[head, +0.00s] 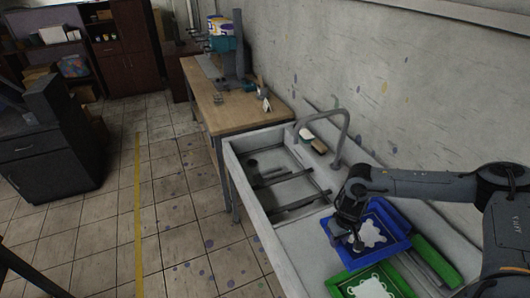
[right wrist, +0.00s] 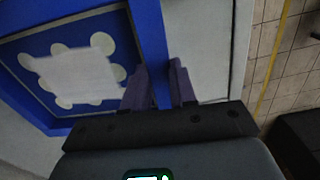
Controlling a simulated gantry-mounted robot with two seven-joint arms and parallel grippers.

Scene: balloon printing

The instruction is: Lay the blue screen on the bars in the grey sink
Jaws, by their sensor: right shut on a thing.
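The blue screen (head: 385,250) is a square blue frame with a pale blob pattern, at the right of the counter beside the sink. My right gripper (head: 354,240) is over its left side. In the right wrist view my right gripper (right wrist: 160,85) has a finger on each side of the blue screen's frame (right wrist: 147,30) and is shut on it. I cannot tell if the screen touches the counter. The grey sink (head: 232,165) lies to its left, with dark bars (head: 270,181) across it and no screen on them. My left gripper is out of view.
A green screen (head: 365,285) lies close in front of the blue one, and another green frame (head: 435,262) lies to the right. A curved faucet (head: 345,130) and a brush (head: 305,134) are at the sink's back. A wooden table (head: 235,105) stands beyond.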

